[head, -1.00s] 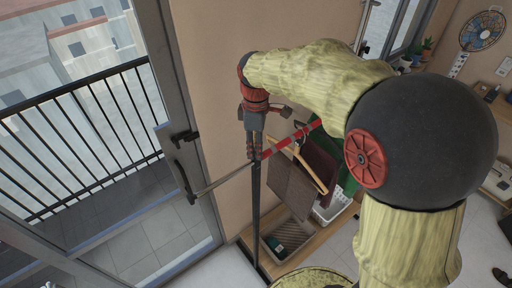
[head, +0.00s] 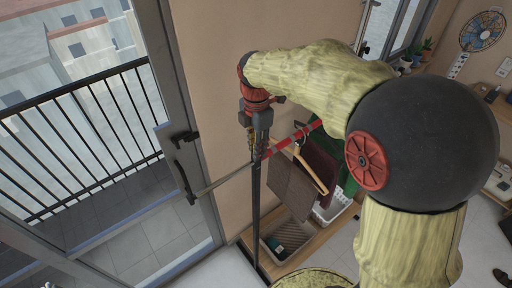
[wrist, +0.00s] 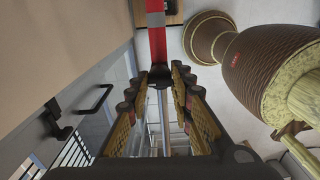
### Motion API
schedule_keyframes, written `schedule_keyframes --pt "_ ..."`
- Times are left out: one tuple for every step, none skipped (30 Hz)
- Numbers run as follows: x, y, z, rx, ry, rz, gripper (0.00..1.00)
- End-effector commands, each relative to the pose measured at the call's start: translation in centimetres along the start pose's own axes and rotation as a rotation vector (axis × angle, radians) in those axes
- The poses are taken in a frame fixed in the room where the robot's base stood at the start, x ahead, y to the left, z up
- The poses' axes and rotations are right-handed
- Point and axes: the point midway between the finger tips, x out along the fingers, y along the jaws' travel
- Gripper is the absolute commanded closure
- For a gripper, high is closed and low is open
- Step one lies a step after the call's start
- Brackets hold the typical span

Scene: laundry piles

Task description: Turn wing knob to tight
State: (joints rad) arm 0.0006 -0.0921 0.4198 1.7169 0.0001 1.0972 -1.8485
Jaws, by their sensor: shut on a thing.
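My gripper (head: 259,153) points down at the joint where a red rail section, a pale metal rod and a black upright post meet. In the wrist view, my gripper's fingertips (wrist: 160,76) close from both sides on a small dark piece at this joint, which looks like the wing knob (wrist: 160,72). The fingers hide most of the knob, so its angle and any tight mark cannot be read. The red rail (wrist: 157,38) runs up from it, and the metal rod (wrist: 165,125) runs below between the fingers.
A hanger (head: 312,172) with dark cloths hangs on the red rail (head: 293,138) to the right. A grey basket (head: 270,253) sits on a wooden shelf below. The glass door's black handle (head: 184,180) is at left, beside the pale rod (head: 225,178).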

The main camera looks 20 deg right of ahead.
Motion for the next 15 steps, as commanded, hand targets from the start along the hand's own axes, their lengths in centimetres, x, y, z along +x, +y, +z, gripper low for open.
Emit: schedule_keyframes --pt "-0.02 0.01 0.01 -0.014 0.000 0.001 1.00" --pt "-0.02 0.01 0.02 -0.021 0.000 0.001 1.00" --pt "-0.02 0.01 0.01 -0.029 0.000 0.001 1.00" --pt "-0.02 0.01 0.02 -0.035 0.000 0.001 1.00" --pt "-0.02 0.02 0.02 -0.040 0.000 0.001 1.00" --pt "-0.02 0.02 0.02 -0.045 0.000 0.001 1.00" --pt "-0.02 0.01 0.02 -0.048 0.000 0.001 1.00" --pt "-0.02 0.02 0.02 -0.050 0.000 0.001 1.00" --pt "-0.02 0.02 0.02 -0.052 0.000 0.001 1.00" --pt "-0.02 0.02 0.02 -0.053 0.000 0.001 1.00" --pt "-0.02 0.02 0.02 -0.054 0.000 0.001 1.00" --pt "-0.03 0.02 0.02 -0.054 -0.001 0.001 1.00" --pt "-0.03 0.02 0.02 -0.054 -0.001 0.001 1.00" --pt "-0.03 0.02 0.02 -0.054 -0.001 0.001 1.00" --pt "-0.03 0.02 0.02 -0.054 -0.001 0.001 1.00"
